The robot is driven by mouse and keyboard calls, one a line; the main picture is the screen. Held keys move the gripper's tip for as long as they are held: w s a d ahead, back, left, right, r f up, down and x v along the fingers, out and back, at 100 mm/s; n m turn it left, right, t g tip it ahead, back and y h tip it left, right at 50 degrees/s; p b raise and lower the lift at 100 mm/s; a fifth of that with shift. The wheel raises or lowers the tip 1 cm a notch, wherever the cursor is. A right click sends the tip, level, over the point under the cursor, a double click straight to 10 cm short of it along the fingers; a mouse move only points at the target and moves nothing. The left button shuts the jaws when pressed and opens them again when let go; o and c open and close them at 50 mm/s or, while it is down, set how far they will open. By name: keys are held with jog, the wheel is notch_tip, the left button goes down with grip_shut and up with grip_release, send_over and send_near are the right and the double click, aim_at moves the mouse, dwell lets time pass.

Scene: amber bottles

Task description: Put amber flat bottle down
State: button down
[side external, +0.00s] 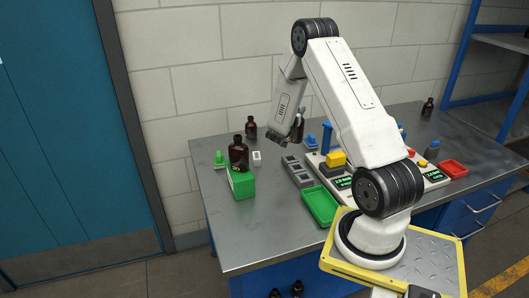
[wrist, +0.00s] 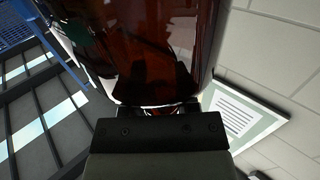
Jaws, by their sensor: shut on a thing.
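My gripper (side external: 287,138) is at the end of the lowered forearm, above the back part of the grey table (side external: 236,222). A dark amber bottle (side external: 298,126) shows beside it, partly hidden by my arm. In the wrist view, a large glossy amber bottle (wrist: 140,45) fills the upper middle, right against my gripper (wrist: 160,110), which is shut on it.
A large amber bottle (side external: 238,155) stands at a green block (side external: 241,184). Smaller bottles stand at the back (side external: 251,128) and far right (side external: 428,107). A green tray (side external: 320,206), grey blocks (side external: 297,171) and a red tray (side external: 452,168) are nearby. The table's left front is clear.

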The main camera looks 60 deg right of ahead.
jog(key=w+d+f, duration=0.7)
jog(key=d+f, duration=0.1)
jog(key=shift+w+d+f, duration=0.15)
jog(key=shift+w+f, duration=0.1)
jog(key=shift+w, duration=0.1)
jog(key=shift+w+f, duration=0.1)
dwell(0.3)
jog(key=shift+d+f, duration=0.1)
jog(key=shift+f, duration=1.5)
jog(key=shift+f, duration=0.2)
jog(key=shift+c, duration=1.8)
grip_release()
